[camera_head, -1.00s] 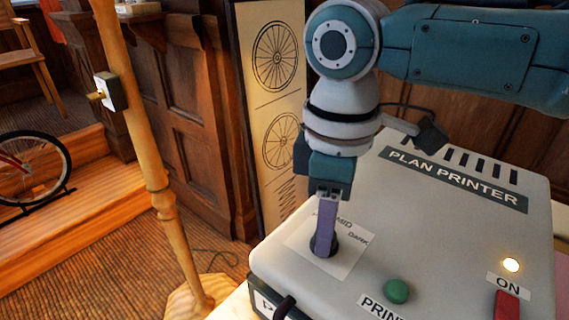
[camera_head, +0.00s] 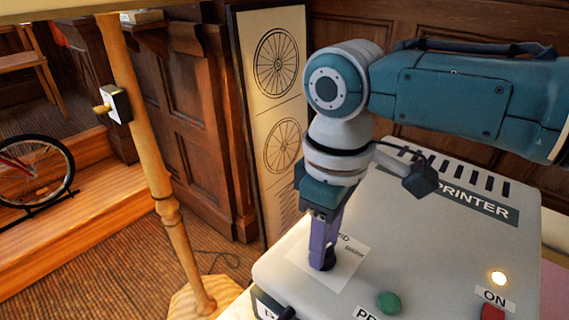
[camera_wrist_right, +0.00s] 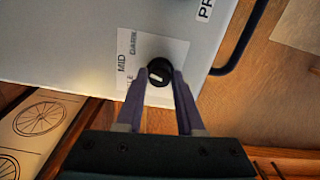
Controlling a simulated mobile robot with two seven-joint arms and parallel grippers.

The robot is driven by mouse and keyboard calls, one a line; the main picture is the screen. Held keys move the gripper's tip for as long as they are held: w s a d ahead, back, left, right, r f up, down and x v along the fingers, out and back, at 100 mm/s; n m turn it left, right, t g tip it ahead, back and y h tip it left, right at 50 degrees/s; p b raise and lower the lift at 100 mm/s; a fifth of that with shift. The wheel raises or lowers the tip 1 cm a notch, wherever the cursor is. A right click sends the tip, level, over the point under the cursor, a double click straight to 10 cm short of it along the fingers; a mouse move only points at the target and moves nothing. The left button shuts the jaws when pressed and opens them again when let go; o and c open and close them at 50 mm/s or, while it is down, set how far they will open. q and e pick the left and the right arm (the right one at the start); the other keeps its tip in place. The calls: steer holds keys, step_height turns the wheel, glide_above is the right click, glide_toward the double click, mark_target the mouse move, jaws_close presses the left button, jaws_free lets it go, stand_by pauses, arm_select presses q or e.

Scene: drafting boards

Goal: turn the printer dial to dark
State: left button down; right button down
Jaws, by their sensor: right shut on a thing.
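The plan printer (camera_head: 440,240) is a pale grey box at the right of the head view. Its black dial (camera_wrist_right: 160,72) sits on a white label card (camera_head: 345,270) reading MID and DARK, with a third, partly hidden word ending in LE. My right gripper (camera_wrist_right: 159,76) is shut on the dial, a purple finger on each side of it. The dial's short white mark lies toward the MID side of the card in the wrist view; its exact setting is hard to tell. The head view shows the right gripper (camera_head: 322,262) from the side, hiding most of the dial. My left gripper is not in view.
A green button (camera_head: 389,302), a lit lamp (camera_head: 498,278) and a red switch (camera_head: 493,313) marked ON are on the printer. A wooden post (camera_head: 165,200) stands to the left. A wheel drawing panel (camera_head: 272,110) stands behind. A dark cable (camera_wrist_right: 240,40) runs beside the printer.

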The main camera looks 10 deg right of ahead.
steer(key=m+p, duration=0.2)
steer(key=m, duration=0.1)
steer(key=shift+s+r+m, duration=0.1)
steer(key=shift+r+m, duration=0.05)
steer(key=shift+m, duration=0.15)
steer(key=shift+m+p, duration=0.8)
steer(key=shift+m, duration=0.6)
steer(key=c, duration=0.5)
jaws_free()
steer(key=shift+c, duration=0.2)
step_height(320, 180, up, 10)
steer(key=p, duration=0.3)
